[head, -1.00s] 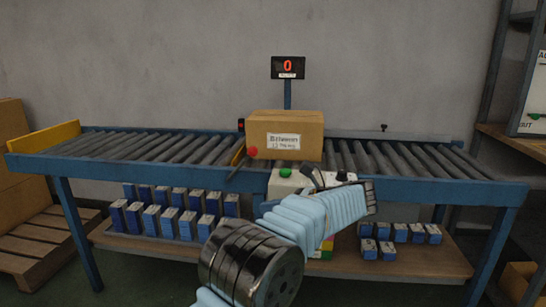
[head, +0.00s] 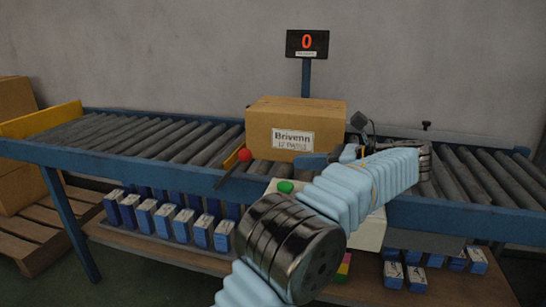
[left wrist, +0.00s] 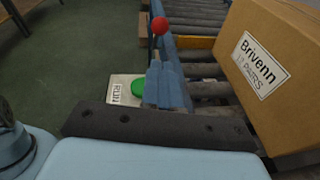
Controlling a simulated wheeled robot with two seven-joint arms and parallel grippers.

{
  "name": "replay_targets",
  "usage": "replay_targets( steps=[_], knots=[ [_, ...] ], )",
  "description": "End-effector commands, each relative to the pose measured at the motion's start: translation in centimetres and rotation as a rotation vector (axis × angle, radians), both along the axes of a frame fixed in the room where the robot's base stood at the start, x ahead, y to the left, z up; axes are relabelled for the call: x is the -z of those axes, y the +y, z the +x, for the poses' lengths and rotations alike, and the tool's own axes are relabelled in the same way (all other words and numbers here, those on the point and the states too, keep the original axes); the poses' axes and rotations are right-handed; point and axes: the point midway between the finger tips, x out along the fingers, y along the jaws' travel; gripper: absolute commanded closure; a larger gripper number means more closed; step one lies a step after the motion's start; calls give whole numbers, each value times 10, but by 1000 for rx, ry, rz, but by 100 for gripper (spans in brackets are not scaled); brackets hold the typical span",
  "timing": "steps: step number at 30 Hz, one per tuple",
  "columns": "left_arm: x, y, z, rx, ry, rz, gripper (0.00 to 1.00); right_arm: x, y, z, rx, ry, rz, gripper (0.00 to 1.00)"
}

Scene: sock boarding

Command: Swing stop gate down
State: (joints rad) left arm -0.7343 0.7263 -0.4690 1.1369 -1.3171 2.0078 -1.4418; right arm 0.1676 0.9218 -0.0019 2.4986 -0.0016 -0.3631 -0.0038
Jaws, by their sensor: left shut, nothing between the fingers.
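The stop gate, a yellow bar (head: 234,158) with a red ball knob (head: 245,154), is at the conveyor's near rail, just left of the cardboard box (head: 295,122). In the left wrist view the red knob (left wrist: 160,25) stands at the top, and the yellow bar (left wrist: 194,42) lies across the rollers beyond the box. My left gripper (head: 308,161) is shut and empty, in front of the box's lower right part and pointing left at the gate, apart from it. Its blue fingers (left wrist: 164,84) point at the knob in the wrist view. My right gripper is out of view.
A white control box with a green button (head: 285,186) sits below the near rail, under my left arm. A counter (head: 307,43) reading 0 stands behind the conveyor. Small blue boxes (head: 163,220) fill the lower shelf (head: 150,246). The rollers (head: 150,137) left of the gate are clear.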

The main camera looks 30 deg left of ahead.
Motion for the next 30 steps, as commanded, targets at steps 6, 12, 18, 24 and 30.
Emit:
replay_targets(
  steps=[6, 12, 18, 24, 30],
  knots=[
    [0, 0, 0, 0, 0, 0, 100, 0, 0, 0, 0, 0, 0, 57],
    [6, 15, -2, -3, 1, -3, 100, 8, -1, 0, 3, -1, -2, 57],
    [15, 51, -6, -3, 0, -4, 100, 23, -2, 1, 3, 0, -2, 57],
    [19, 81, -10, -2, -1, -2, 100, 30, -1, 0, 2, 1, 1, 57],
    [20, 96, -11, 0, 0, 0, 100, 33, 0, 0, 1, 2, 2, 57]
  ],
)
